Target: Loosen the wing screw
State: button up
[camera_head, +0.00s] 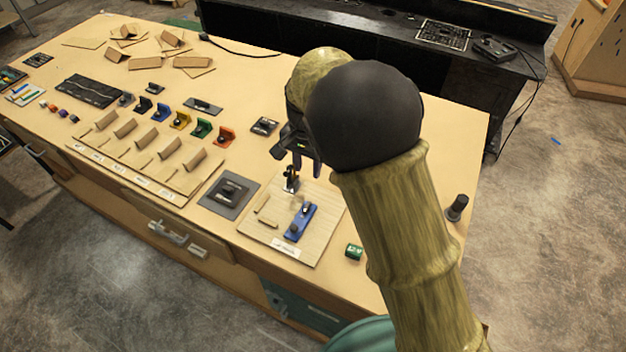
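A light wooden board (326,206) with a white label lies near the right part of the workbench. At its back edge stands a small dark upright fitting (291,181) with a pale base. It may carry the wing screw, but it is too small to tell. A blue block (301,222) with dark knobs lies on the same board, towards the front. My gripper (289,160) points down just above and behind the dark fitting. My arm hides part of it, and neither its finger gap nor any contact with the fitting can be made out.
A grey square plate with a dark centre (231,193) lies left of the board. A black console (280,30) stands behind.

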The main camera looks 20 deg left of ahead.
aim_at(307, 207)
jog(key=shift+w+a+r, duration=0.25)
jog(key=shift+r, duration=0.05)
jog(key=shift+s, duration=0.15)
notch_tip(307, 207, down, 17)
jog(key=p, duration=0.5)
jog(key=shift+f+p, duration=0.2)
jog(key=shift+p, duration=0.15)
jog(key=shift+c, duration=0.2)
grip_shut()
